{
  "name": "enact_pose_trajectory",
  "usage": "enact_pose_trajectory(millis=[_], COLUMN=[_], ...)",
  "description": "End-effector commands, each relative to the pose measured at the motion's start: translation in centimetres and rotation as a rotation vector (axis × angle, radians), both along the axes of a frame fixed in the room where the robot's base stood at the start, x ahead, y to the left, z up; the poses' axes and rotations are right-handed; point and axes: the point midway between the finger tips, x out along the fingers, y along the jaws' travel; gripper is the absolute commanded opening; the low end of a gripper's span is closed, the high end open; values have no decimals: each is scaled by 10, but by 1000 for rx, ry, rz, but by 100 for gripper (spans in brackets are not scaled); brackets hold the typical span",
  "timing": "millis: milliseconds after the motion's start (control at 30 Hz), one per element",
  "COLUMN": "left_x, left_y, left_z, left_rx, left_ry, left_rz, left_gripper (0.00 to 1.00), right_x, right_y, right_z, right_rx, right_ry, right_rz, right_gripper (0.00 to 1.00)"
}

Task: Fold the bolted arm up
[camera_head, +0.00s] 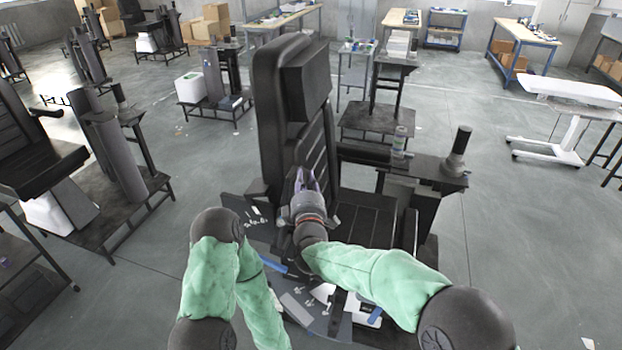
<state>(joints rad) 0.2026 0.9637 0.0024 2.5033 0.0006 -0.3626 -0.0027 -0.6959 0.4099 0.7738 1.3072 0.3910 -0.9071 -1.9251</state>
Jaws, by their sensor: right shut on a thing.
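A black seat stands in the middle, with a tall upright backrest (270,110) and a ribbed cushion (362,222). My right gripper (307,180) is in front of the backrest's lower part, at the near side of the seat. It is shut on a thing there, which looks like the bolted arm. The gripper and my wrist hide most of that arm, so its tilt is hard to tell. My left arm comes in at the lower left with its elbow bent. My left gripper does not show.
A plate with loose small parts (297,300) lies low at the near side. Other seats stand left. Open floor (540,220) lies right.

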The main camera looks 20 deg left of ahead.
Motion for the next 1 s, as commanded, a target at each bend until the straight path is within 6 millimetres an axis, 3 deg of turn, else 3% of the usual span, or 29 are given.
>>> enact_pose_trajectory(millis=[400, 433, 500, 833, 1000], left_x=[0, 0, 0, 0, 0], left_y=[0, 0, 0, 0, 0], left_z=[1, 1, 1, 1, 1], left_rx=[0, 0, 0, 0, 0], left_ry=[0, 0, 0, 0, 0], left_rz=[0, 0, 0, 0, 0], left_gripper=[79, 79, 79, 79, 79], right_x=[0, 0, 0, 0, -11], right_y=[0, 0, 0, 0, -4], right_z=[0, 0, 0, 0, 0], right_rx=[-3, -3, -3, -4, -3], right_ry=[0, 0, 0, 1, 1], right_rz=[-2, -2, -2, -1, 0], right_gripper=[0, 28, 44, 44, 44])
